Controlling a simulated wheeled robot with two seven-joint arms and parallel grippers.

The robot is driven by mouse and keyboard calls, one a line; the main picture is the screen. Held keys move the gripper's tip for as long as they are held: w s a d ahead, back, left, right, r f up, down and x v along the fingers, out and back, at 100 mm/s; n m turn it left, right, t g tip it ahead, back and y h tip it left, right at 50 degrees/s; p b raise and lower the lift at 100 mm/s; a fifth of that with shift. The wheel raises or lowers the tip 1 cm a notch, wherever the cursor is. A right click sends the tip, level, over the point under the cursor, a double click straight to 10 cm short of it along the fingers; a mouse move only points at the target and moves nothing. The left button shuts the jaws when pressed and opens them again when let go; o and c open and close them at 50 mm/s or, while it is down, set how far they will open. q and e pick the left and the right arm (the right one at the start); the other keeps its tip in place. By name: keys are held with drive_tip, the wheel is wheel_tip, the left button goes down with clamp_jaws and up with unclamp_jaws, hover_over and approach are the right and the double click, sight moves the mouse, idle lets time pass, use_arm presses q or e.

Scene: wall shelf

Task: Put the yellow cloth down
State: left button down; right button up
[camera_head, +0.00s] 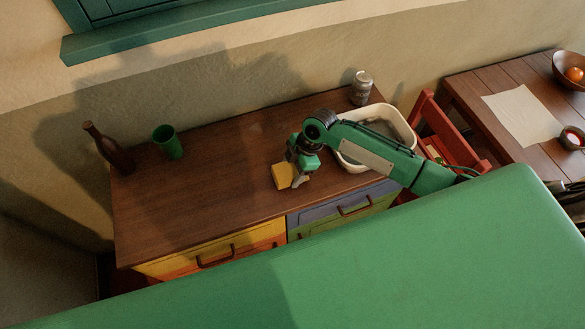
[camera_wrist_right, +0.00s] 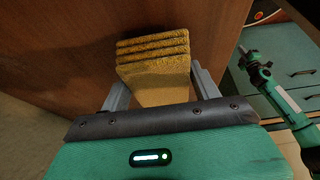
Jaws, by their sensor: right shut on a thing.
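The yellow cloth (camera_head: 282,176) is a thick folded pad at the middle of the brown counter in the head view. My right gripper (camera_head: 298,178) is shut on it, pointing down. In the right wrist view the cloth (camera_wrist_right: 155,75) sits between the two grey fingers of my right gripper (camera_wrist_right: 162,90), its stacked folds showing beyond them. I cannot tell whether its lower edge touches the counter.
The wooden counter (camera_head: 215,175) has free room left of the cloth. A green cup (camera_head: 167,142) and brown bottle (camera_head: 108,150) stand at its left. A white basin (camera_head: 402,128) and a can (camera_head: 361,88) are at its right.

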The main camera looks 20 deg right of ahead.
drive_tip(key=shift+f, duration=0.5)
drive_tip(key=shift+f, duration=0.1)
